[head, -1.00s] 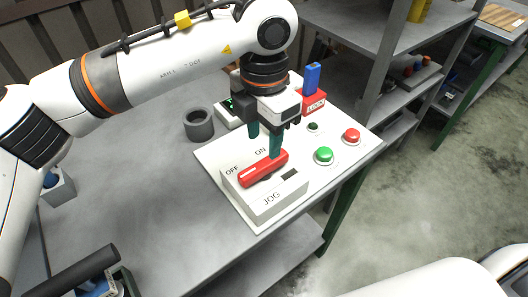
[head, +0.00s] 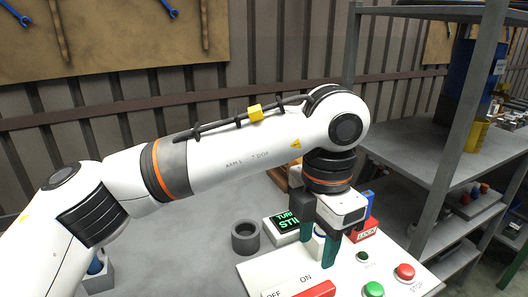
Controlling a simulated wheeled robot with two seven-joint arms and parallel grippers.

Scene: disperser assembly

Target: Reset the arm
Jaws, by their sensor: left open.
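My left arm reaches across the head view from the left. Its gripper (head: 316,262) points down over the white control panel (head: 262,272), with two green fingers apart and nothing seen between them gripped. The red switch handle (head: 318,290) lies in front of and below the fingers, beside the ON and OFF lettering, and is cut off by the bottom edge. A green button (head: 373,289) and a red STOP button (head: 404,271) sit to the right on the panel. My right gripper is not in view.
A grey cup (head: 245,237) stands left of a small display with green text (head: 287,222). A red LOCK block (head: 366,231) with a blue piece stands behind the gripper. Grey shelving (head: 415,150) rises at the right. The grey tabletop at left is mostly clear.

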